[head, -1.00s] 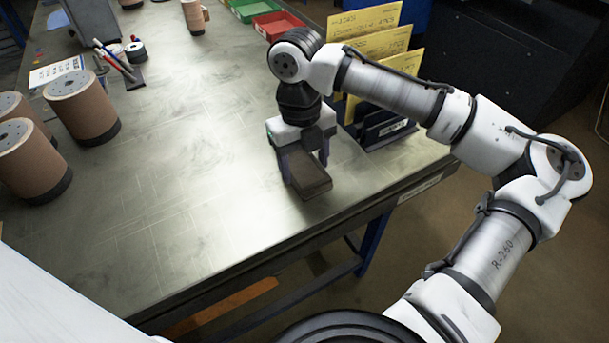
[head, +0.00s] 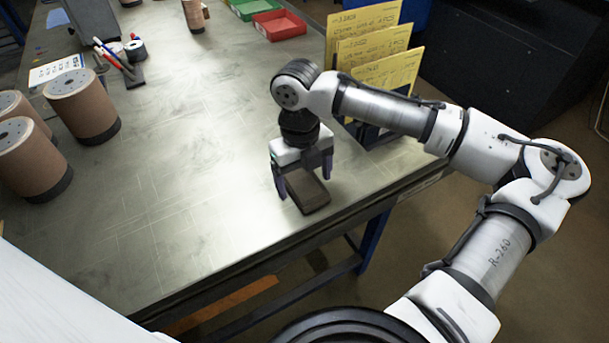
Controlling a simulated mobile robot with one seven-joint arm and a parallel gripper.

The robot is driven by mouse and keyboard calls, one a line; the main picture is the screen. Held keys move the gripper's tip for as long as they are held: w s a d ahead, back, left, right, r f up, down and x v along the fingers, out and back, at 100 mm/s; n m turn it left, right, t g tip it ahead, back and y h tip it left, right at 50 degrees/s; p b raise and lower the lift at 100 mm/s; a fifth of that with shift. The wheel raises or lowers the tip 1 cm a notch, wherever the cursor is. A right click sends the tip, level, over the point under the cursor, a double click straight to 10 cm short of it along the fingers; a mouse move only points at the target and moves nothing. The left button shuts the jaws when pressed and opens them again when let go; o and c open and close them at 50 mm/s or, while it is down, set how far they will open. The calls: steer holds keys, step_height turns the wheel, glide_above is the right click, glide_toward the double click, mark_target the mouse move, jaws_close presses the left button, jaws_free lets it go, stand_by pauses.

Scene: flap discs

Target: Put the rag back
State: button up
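My gripper (head: 303,178) points down near the right front edge of the metal-topped table. Its two dark fingers stand apart, one on each side of a dark brown oblong block (head: 312,197). A gap shows between the left finger and the block, so I read the gripper as open. The block appears to lie flat on the tabletop, close to the edge; its far end is hidden under the gripper. I cannot tell whether it is the rag. A flat blue patch (head: 57,18) at the far left might be cloth, but it is too small to tell.
Yellow cards (head: 378,70) stand in a dark rack just behind my gripper. Several brown cylinders (head: 82,108) stand at the left, with pens (head: 115,58) behind them. Red (head: 279,25) and green (head: 247,8) trays are at the back. The table's (head: 170,200) middle is clear.

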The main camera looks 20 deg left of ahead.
mark_target(301, 176)
step_height(301, 176, up, 12)
steer(key=a+b, duration=0.1)
steer(key=shift+w+r, duration=0.15)
steer(key=shift+w, duration=0.3)
stand_by(0.6)
